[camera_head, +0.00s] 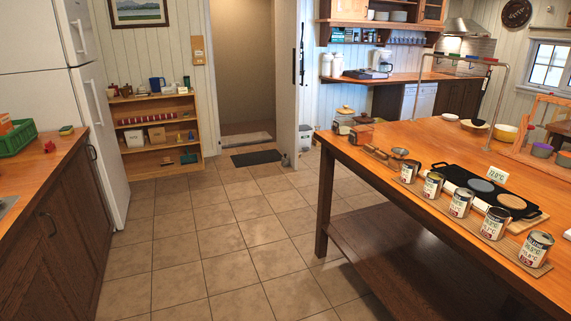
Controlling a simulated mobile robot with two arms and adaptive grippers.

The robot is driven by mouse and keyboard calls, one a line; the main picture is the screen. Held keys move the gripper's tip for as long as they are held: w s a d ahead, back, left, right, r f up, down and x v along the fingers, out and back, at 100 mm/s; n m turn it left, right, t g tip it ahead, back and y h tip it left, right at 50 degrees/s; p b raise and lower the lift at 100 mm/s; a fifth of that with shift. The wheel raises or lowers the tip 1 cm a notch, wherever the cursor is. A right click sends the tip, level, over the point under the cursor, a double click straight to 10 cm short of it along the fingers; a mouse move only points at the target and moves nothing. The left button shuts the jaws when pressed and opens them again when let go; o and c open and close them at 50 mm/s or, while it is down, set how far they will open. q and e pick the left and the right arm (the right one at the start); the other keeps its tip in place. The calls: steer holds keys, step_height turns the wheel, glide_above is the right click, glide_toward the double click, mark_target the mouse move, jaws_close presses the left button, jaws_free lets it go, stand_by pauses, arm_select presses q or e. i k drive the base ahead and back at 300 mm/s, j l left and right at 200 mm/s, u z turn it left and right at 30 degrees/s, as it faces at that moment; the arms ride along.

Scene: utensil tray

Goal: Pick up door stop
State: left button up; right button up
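I cannot clearly make out a door stop. A small dark item (285,161) sits on the floor at the foot of the open white door (288,80); it is too small to identify. A dark green, wedge-like item (189,158) lies on the lower shelf of the wooden shelf unit (164,165) left of the doorway; I cannot tell what it is. Neither of my grippers is in view.
A dark mat (256,158) lies before the doorway. A large wooden table (440,140) with several cans and a black tray fills the right. A wooden counter (40,170) and white fridge (95,125) stand left. The tiled floor (215,240) between is clear.

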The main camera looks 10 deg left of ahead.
mark_target(284, 161)
steer(key=i+j+u, duration=0.15)
steer(key=i, duration=0.2)
steer(key=i+j+u, duration=0.2)
steer(key=i, duration=0.15)
steer(key=i+u, duration=0.35)
steer(key=i, duration=5.1)
